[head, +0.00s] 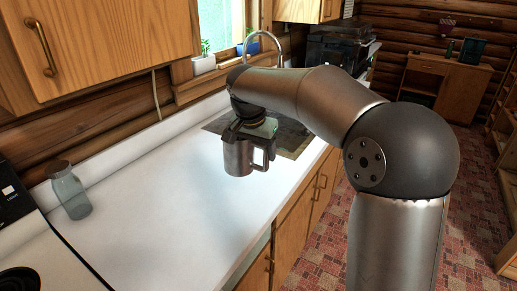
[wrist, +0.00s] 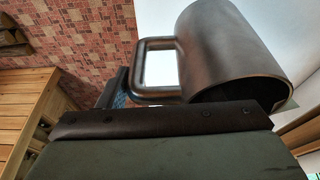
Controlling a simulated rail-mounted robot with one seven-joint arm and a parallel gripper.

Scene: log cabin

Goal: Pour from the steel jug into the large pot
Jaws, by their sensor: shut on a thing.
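The steel jug (head: 238,160) hangs upright below my gripper (head: 234,134), over the white counter; I cannot tell whether its base touches the surface. Its handle points right in the head view. My gripper is shut on the jug near its top. In the wrist view the jug (wrist: 228,45) fills the upper right, with its handle to the left above the dark gripper edge (wrist: 160,120). No large pot shows in either view.
A glass jar (head: 70,192) stands on the counter (head: 150,205) at the left, beside a stove (head: 22,250) with a dark burner. The counter between jar and jug is clear. The sink tap (head: 265,42) is behind my arm. A wooden cabinet (head: 100,45) overhangs the upper left.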

